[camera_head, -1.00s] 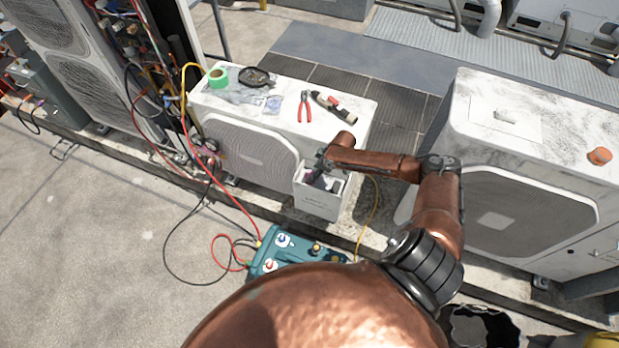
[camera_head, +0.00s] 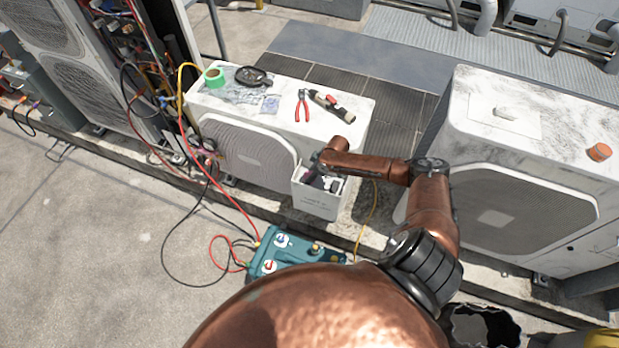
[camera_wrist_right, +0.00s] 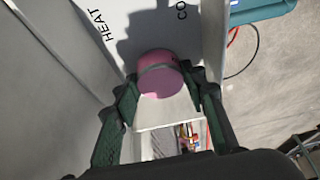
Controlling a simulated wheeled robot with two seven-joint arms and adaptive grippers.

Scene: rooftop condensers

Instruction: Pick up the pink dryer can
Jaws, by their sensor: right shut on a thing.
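The pink dryer can (camera_wrist_right: 160,74) shows in the right wrist view, with a grey band across it. My right gripper (camera_wrist_right: 160,92) has its two dark green fingers on either side of it, shut on it. In the head view my right gripper (camera_head: 315,166) reaches down at the white open-topped box (camera_head: 318,204) in front of the middle condenser. The can is hard to make out there, mostly hidden by the gripper. I cannot tell whether it touches the box. My left gripper is not in view.
On the middle condenser's top (camera_head: 345,88) lie green tape (camera_head: 214,77), red pliers (camera_head: 302,105) and a dark-and-cream tool (camera_head: 332,105). A teal gauge set (camera_head: 295,257) with hoses sits on the ground in front. A yellow cable hangs beside the box.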

